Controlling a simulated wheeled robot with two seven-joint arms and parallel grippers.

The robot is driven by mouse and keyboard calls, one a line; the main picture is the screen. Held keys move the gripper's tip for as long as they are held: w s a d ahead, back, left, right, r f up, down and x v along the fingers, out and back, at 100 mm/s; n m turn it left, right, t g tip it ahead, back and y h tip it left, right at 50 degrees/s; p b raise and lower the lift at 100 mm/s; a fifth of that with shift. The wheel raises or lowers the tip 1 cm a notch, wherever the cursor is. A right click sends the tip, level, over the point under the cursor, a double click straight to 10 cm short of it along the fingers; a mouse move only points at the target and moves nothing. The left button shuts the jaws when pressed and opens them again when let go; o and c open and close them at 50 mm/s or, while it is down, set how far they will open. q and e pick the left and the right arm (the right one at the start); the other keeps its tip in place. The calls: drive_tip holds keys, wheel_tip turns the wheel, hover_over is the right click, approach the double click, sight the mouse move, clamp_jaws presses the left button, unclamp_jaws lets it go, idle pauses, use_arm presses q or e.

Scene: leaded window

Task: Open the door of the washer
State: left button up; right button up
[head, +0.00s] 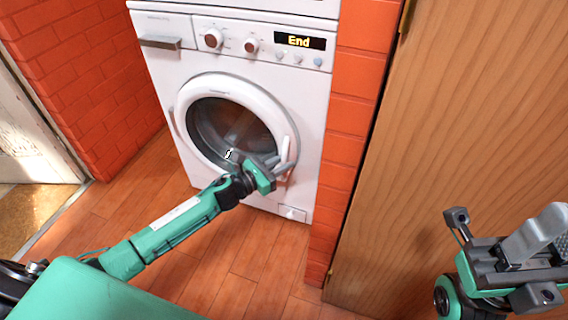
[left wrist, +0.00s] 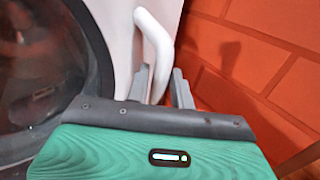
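The white washer (head: 164,76) stands against the brick wall with its round door (head: 238,84) shut. Its white handle (head: 285,149) sits on the right side of the door ring. My left gripper (head: 284,162) is at the lower part of this handle. In the left wrist view the handle (left wrist: 154,38) runs down between the two fingers of the left gripper (left wrist: 164,84), which are apart; whether they touch it is unclear. My right gripper (head: 530,252) is at the lower right, away from the washer; its finger gap is not clear.
The washer's display (head: 299,41) reads "End". A brick pillar (head: 346,130) and a large wooden panel (head: 460,120) stand right of the washer. The wooden floor (head: 240,262) in front is clear. A white door (head: 30,135) is at the far left.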

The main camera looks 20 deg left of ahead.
use_arm(q)
drive_tip(key=shift+w+d, duration=0.25)
drive_tip(key=shift+w, duration=0.1)
clamp_jaws()
